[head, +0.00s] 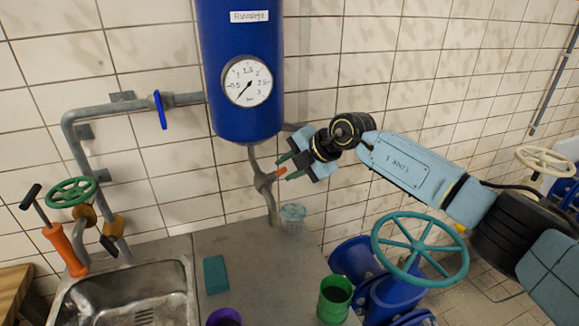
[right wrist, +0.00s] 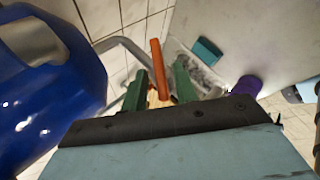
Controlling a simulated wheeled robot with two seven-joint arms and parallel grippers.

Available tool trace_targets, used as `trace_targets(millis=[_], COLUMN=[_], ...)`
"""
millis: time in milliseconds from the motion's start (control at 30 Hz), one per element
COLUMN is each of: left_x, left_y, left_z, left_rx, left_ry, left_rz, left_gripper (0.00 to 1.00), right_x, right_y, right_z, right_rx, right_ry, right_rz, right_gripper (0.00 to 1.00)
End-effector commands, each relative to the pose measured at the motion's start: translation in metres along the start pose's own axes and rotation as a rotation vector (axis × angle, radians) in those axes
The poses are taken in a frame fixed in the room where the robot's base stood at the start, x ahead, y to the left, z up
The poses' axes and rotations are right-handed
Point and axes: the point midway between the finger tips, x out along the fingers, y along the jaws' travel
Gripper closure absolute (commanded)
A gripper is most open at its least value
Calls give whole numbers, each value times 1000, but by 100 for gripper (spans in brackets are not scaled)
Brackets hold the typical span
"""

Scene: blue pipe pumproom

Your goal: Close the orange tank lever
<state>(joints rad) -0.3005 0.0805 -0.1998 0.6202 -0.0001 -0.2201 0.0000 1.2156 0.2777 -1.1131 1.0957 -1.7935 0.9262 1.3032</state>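The orange tank lever (head: 276,174) sits on the grey pipe valve under the blue tank (head: 238,75). It also shows in the right wrist view (right wrist: 158,66), sticking out lengthwise between and beyond my fingertips. My right gripper (head: 286,167) is open at the lever, its two green fingers (right wrist: 160,88) standing apart on either side of it. Gaps seem to show beside the lever, but I cannot tell whether a finger touches it. The lever's inner end is partly hidden by the gripper. My left gripper is in neither view.
A clear glass (head: 292,215) stands on the counter just below the gripper. A teal block (head: 215,274), a purple cup (head: 224,317) and a green cup (head: 335,297) are on the counter. A teal handwheel (head: 420,246) stands below my right arm. A sink (head: 125,295) is at left.

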Motion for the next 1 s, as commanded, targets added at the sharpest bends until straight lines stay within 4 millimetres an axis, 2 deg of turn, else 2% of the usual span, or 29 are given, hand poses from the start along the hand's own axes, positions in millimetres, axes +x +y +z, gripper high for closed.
trace_targets(millis=[300,467,567,800,1000], left_x=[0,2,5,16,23], left_y=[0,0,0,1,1], left_z=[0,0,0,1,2], left_rx=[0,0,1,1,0], left_ry=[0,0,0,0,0], left_rz=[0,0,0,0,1], left_gripper=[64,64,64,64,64], right_x=[-1,-12,-27,-81,-117], right_y=[0,0,0,-1,-1], right_z=[0,1,1,1,1], right_rx=[0,-1,-3,-3,-2], right_ry=[0,-1,-2,-3,-2], right_rz=[0,3,3,2,1], right_gripper=[67,67,67,67,67])
